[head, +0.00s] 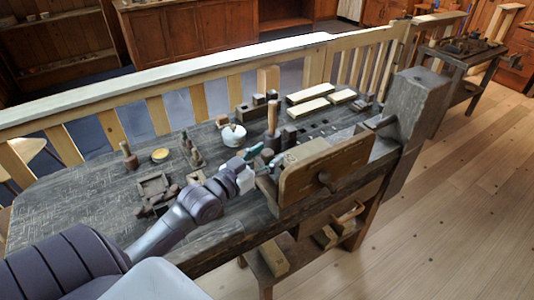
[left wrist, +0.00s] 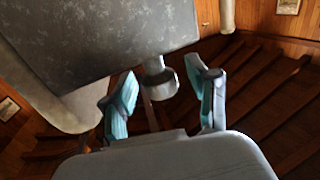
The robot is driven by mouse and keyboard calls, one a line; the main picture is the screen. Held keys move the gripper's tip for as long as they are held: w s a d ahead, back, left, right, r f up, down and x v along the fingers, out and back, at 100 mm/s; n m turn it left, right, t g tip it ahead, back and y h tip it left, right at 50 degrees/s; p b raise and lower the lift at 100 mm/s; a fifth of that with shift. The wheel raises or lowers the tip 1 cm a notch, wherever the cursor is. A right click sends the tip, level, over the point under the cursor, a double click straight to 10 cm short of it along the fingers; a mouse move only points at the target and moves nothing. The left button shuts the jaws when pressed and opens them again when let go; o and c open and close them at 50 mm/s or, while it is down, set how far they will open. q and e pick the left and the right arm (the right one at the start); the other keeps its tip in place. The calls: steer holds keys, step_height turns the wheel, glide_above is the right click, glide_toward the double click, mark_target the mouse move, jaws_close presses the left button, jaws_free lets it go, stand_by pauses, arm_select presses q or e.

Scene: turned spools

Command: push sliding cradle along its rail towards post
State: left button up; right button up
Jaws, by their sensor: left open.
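My left gripper (head: 266,157) has teal fingertips and reaches in from the left over the workbench (head: 88,208). It is beside the inner side of the upright wooden vise board (head: 325,170). In the left wrist view the fingers (left wrist: 162,96) are spread, with a small dark round cup-like part (left wrist: 160,78) seen between and beyond them; I cannot tell whether they touch it. A dark slab (left wrist: 95,40) fills the upper left there. I cannot clearly pick out the sliding cradle, its rail or the post. My right gripper is not in view.
Near the gripper stand a wooden-handled tool (head: 273,118) and dark blocks. A white round pot (head: 233,134), pale wood bars (head: 303,108) and small tools are on the bench. A thick grey block (head: 415,100) rises at its right end. A wooden railing (head: 150,80) runs behind.

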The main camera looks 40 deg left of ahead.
mark_target(314, 142)
arm_select(q)
steer(key=shift+w, duration=0.1)
jaws_close()
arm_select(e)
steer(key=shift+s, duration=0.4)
arm_select(q)
steer(key=shift+w, duration=0.1)
steer(key=shift+w+d+r, duration=0.15)
steer(key=shift+w, duration=0.1)
steer(key=w+d, duration=0.2)
steer(key=w, duration=0.2)
steer(key=w+d, duration=0.1)
steer(key=w, duration=0.4)
steer(key=w+d, duration=0.2)
steer(key=w, duration=0.2)
steer(key=shift+w+d, duration=0.35)
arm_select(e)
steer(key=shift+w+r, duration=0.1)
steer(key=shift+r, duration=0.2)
arm_select(q)
jaws_free()
